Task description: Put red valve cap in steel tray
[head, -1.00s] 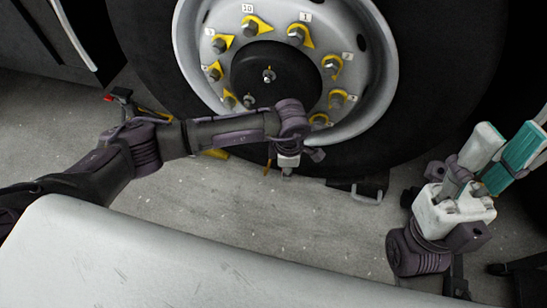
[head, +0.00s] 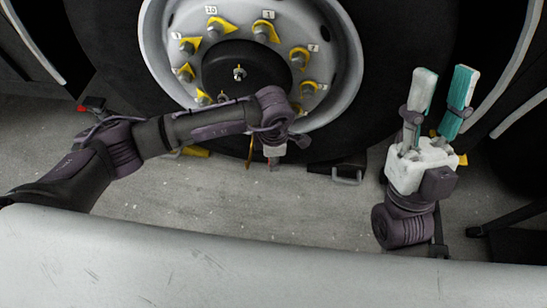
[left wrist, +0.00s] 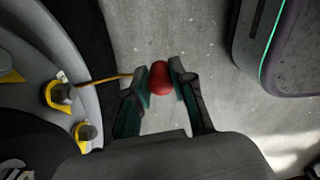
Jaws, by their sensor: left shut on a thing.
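The red valve cap (left wrist: 160,78) shows in the left wrist view, between the fingertips of my left gripper (left wrist: 159,80). The gripper is shut on it, over grey floor. In the head view my left gripper (head: 272,160) points down in front of the wheel's lower rim, and the cap cannot be made out there. My right gripper (head: 440,95) is at the right of the head view, its two teal-padded fingers pointing up and apart, with nothing between them. I see no steel tray in either view.
A big wheel (head: 345,60) with yellow nut pointers stands behind my left gripper. A thin orange rod (left wrist: 105,79) runs close to the left finger in the wrist view. A dark box with a green-lit edge (left wrist: 290,45) is at the right there. Grey floor (head: 300,205) lies open between the arms.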

